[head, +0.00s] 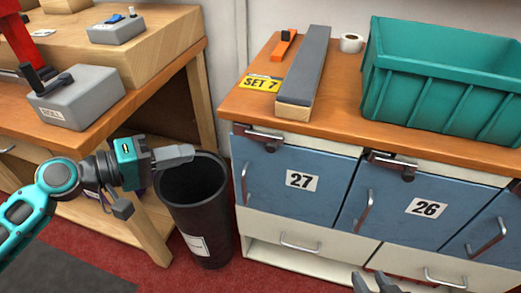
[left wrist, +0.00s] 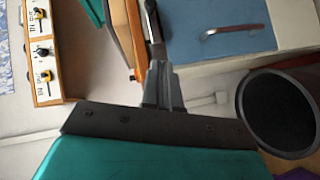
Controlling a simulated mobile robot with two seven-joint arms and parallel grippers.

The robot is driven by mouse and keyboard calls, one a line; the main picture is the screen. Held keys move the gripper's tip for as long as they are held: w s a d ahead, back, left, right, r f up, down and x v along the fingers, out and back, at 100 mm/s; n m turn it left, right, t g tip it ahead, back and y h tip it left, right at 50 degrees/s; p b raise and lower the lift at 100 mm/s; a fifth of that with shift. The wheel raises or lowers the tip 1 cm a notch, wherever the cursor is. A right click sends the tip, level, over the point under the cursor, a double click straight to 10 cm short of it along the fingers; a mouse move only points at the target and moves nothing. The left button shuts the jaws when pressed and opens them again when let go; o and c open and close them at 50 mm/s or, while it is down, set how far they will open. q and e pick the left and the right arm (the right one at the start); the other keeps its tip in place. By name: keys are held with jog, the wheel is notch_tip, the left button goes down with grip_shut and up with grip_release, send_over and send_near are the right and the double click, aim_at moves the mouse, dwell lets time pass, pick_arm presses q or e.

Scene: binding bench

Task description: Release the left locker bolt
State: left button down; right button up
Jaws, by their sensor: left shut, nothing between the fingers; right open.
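The left locker door, blue and marked 27 (head: 322,190), is closed below the bench top. Its bolt (head: 262,137), a metal bar with a dark knob, lies along the door's top edge; I cannot tell how far it is slid. My left gripper (head: 190,152) is shut and empty, left of this door and apart from the bolt. In the left wrist view the shut fingers (left wrist: 163,98) point toward the dark bolt (left wrist: 152,20) beside the blue door (left wrist: 210,15). My right gripper (head: 374,283) is open at the bottom edge of the head view, below the doors.
Door 26 (head: 425,220) has its own bolt (head: 392,163). A black bin (head: 196,210) stands under my left gripper. On the bench top are a teal crate (head: 440,95), a grey-topped bar (head: 307,65) and a tape roll (head: 351,43). A wooden bench (head: 160,60) stands at left.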

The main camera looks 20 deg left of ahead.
pick_arm(q)
jog(key=r, duration=0.2)
jog(key=p, duration=0.2)
send_near(272, 147)
jog(key=shift+h, duration=0.4)
jog(key=shift+w+d+f, duration=0.3)
jog(key=shift+w+d, duration=0.1)
jog(key=shift+w, duration=0.6)
jog(key=shift+w+d+f, duration=0.35)
jog(key=shift+w, duration=0.6)
jog(key=shift+w+d+f, duration=0.3)
jog(key=shift+w+d, duration=0.1)
jog(key=shift+w, duration=0.6)
jog(key=shift+d+r+p, duration=0.25)
jog(key=shift+d+p, duration=0.45)
jog(key=shift+d, duration=0.2)
jog(key=shift+s+d+f, duration=0.15)
jog(key=shift+d+f, duration=0.05)
jog(key=shift+d, duration=0.25)
